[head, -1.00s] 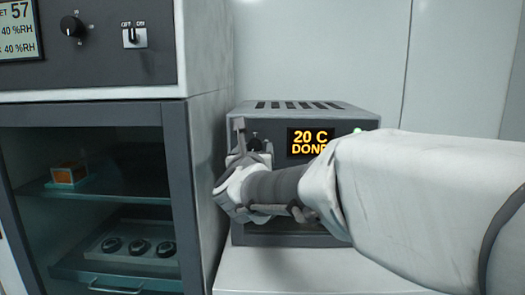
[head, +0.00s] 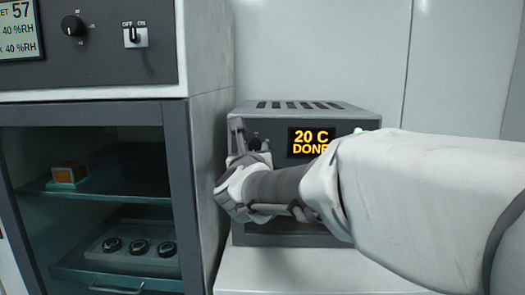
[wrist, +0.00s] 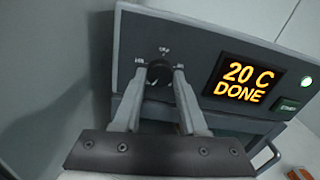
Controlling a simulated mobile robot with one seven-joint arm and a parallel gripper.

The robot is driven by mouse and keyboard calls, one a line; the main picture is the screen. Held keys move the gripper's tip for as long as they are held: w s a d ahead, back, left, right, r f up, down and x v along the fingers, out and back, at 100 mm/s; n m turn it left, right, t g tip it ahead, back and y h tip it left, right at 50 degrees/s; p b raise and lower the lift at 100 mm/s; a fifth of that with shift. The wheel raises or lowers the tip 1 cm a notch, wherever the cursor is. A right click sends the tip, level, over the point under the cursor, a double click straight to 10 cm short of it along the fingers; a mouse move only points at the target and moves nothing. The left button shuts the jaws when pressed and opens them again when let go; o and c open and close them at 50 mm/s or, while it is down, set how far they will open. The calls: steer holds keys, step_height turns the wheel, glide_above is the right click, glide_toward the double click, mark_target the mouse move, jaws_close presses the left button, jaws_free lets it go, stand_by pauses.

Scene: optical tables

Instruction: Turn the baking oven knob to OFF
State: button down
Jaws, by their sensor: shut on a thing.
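The baking oven (head: 346,117) is a grey box on a white surface. Its display (head: 310,142) reads "20 C DONE"; the display also shows in the wrist view (wrist: 246,82). The dark round oven knob (wrist: 159,74) is on the panel left of the display, with small labels around it. Its pointer setting is too small to read surely. My gripper (wrist: 161,71) has one finger on each side of the knob and is shut on it. In the head view my gripper (head: 240,150) covers part of the oven front and knob.
A tall cabinet (head: 205,170) stands close at the left of the oven. Its window shows an orange block (head: 69,172) and several dark round pieces on a tray (head: 105,243).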

steer(key=n, duration=0.5)
steer(key=shift+n, duration=0.4)
steer(key=n, duration=0.5)
steer(key=shift+p, duration=0.3)
steer(key=n+p, duration=0.2)
steer(key=n, duration=0.3)
steer(key=shift+n, duration=0.4)
steer(key=n+p, duration=0.2)
steer(key=n, duration=0.3)
steer(key=n+p, duration=0.3)
steer(key=n, duration=0.3)
steer(key=n+p, duration=0.2)
steer(key=n, duration=0.2)
steer(key=n+p, duration=0.3)
steer(key=n, duration=0.2)
steer(key=shift+n, duration=0.4)
steer(key=shift+n+p, duration=1.05)
steer(key=shift+n, duration=0.85)
